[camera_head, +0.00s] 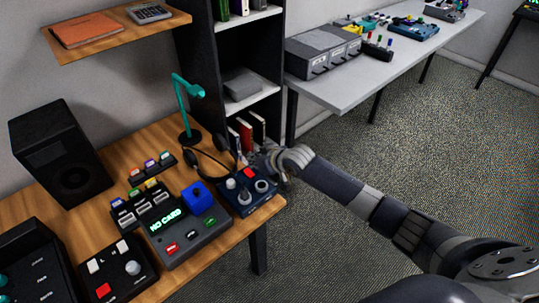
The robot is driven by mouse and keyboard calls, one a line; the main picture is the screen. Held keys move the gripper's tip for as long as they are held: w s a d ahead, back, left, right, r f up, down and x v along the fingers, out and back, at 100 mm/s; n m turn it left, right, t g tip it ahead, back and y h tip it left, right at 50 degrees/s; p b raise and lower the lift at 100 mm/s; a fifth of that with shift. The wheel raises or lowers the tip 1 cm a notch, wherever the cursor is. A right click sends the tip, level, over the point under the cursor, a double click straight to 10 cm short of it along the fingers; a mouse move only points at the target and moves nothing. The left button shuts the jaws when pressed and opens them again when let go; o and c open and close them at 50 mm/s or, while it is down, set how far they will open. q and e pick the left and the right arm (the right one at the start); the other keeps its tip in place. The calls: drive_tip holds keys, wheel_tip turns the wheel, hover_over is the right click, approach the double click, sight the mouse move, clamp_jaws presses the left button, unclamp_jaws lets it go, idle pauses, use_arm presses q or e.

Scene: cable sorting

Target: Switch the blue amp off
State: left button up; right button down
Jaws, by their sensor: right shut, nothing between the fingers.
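The blue amp (262,203) is a small dark blue box near the right end of the wooden desk. Its top carries a red switch (249,173) and several grey knobs. I cannot tell which way the switch is set. My right gripper (264,161) is shut and empty, just behind and to the right of the red switch, over the amp's far edge. It is small and dark in the picture, so I cannot tell whether it touches the amp. My left gripper is not in view.
Left of the amp stands a grey device with a NO CARD display (166,222) and a blue block (198,197). A black shelf (201,75) rises behind. Floor right of the desk is clear.

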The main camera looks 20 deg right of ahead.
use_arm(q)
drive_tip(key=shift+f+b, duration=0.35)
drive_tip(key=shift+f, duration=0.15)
use_arm(e)
drive_tip(key=v, duration=0.9)
drive_tip(key=shift+s, duration=0.25)
